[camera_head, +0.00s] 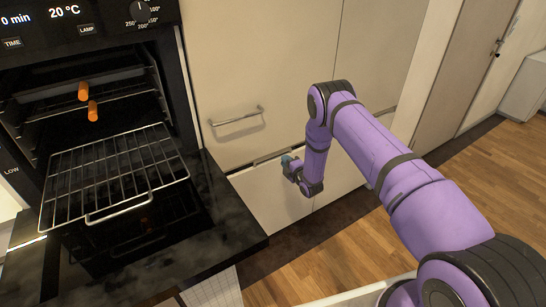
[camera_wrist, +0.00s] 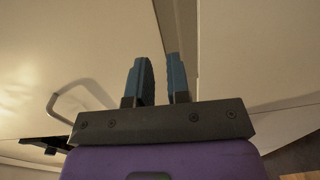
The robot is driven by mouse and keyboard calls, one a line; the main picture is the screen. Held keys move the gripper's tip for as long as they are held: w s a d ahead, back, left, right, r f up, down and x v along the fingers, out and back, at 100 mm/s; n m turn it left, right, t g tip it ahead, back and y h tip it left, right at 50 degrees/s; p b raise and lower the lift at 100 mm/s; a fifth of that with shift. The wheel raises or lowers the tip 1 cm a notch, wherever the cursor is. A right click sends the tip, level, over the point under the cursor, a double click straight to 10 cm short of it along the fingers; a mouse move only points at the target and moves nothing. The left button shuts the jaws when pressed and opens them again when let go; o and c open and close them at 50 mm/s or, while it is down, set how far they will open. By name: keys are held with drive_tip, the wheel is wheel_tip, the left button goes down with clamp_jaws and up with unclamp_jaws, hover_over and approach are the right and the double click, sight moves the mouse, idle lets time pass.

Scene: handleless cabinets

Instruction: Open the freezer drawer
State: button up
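The freezer drawer appears to be the plain pale lower front (camera_head: 268,198) below the tall cabinet door in the head view. A narrow recess (camera_head: 268,157) runs along its top edge. Whether a fingertip touches the drawer edge is hidden.
A bar handle (camera_head: 237,121) is on the door above; it also shows in the wrist view (camera_wrist: 75,100). At left the oven stands open, its rack (camera_head: 115,175) pulled out and orange pieces (camera_head: 88,100) inside. Wooden floor (camera_head: 340,245) is clear at right.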

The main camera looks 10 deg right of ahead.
sight(273, 155)
drive_tip(key=shift+n, duration=0.3)
drive_tip(key=w+a+f, duration=0.1)
drive_tip(key=w, duration=0.2)
drive_tip(key=w+a+f, duration=0.1)
drive_tip(key=w, duration=0.2)
drive_tip(key=w+a, duration=0.1)
drive_tip(key=w, duration=0.1)
drive_tip(key=shift+w+a+f, duration=0.3)
drive_tip(key=shift+w+f, duration=0.1)
clamp_jaws()
